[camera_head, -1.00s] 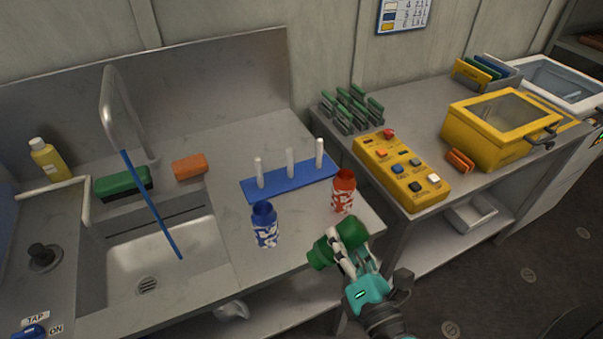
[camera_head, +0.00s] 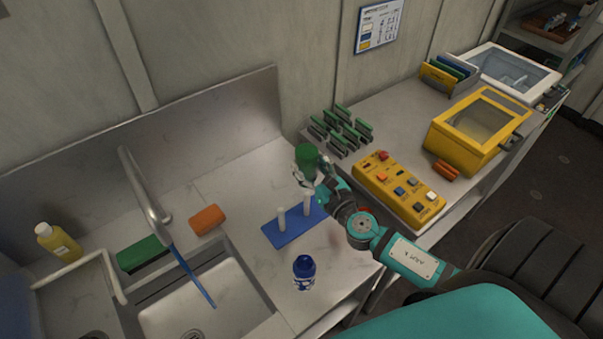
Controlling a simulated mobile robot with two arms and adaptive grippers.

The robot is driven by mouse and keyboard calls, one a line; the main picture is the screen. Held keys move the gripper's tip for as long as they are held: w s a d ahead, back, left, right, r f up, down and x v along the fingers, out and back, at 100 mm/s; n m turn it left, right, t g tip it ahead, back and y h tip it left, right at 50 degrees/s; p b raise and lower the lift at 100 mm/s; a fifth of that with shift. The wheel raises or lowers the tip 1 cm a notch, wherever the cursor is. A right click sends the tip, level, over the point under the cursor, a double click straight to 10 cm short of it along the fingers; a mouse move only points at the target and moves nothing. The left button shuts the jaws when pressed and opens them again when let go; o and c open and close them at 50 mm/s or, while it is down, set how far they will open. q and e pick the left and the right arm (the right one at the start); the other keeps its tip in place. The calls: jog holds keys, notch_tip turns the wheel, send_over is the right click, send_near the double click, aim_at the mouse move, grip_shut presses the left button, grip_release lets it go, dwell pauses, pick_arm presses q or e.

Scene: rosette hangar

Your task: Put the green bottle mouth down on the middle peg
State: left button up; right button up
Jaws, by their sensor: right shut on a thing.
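The green bottle (camera_head: 306,157) is in my right gripper (camera_head: 305,178), with its wide end up. Its lower end is hidden by the fingers, so I cannot see its mouth. The gripper is shut on it. The blue peg base (camera_head: 285,236) stands on the counter. Its left white peg (camera_head: 282,219) and middle white peg (camera_head: 307,204) show bare. The right peg is hidden behind my gripper and wrist. In the picture the bottle is just above the middle peg's top, and I cannot tell the gap or depth between them. My left gripper is not in view.
A blue bottle (camera_head: 303,274) stands in front of the peg base. A bit of the red bottle (camera_head: 365,209) shows behind my right arm. The sink (camera_head: 205,308) is to the left; a yellow button box (camera_head: 400,190) and green-topped rack (camera_head: 340,131) are to the right.

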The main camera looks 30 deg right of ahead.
aim_at(309, 202)
jog(key=shift+s+d+f+b, duration=0.1)
jog(key=shift+f+b, duration=0.15)
jog(key=shift+b, duration=0.1)
jog(key=shift+s+d+f+b, duration=0.1)
jog(key=shift+s+f+b, duration=0.05)
jog(key=shift+f+b, duration=1.05)
jog(key=shift+f, duration=0.05)
notch_tip(309, 202, down, 2)
jog(key=shift+b, duration=0.95)
pick_arm(q)
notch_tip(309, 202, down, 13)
jog(key=b, duration=0.8)
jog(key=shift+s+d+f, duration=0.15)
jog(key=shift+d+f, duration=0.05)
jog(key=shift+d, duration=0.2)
pick_arm(e)
notch_tip(309, 202, down, 9)
jog(key=shift+r, duration=0.15)
pick_arm(q)
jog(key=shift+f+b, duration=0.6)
jog(key=shift+b, duration=0.25)
pick_arm(e)
jog(key=shift+f, duration=0.6)
jog(key=o, duration=1.1)
jog(key=shift+s, duration=0.1)
jog(key=s, duration=1.1)
jog(key=shift+s+a, duration=0.3)
jog(key=shift+a, duration=0.05)
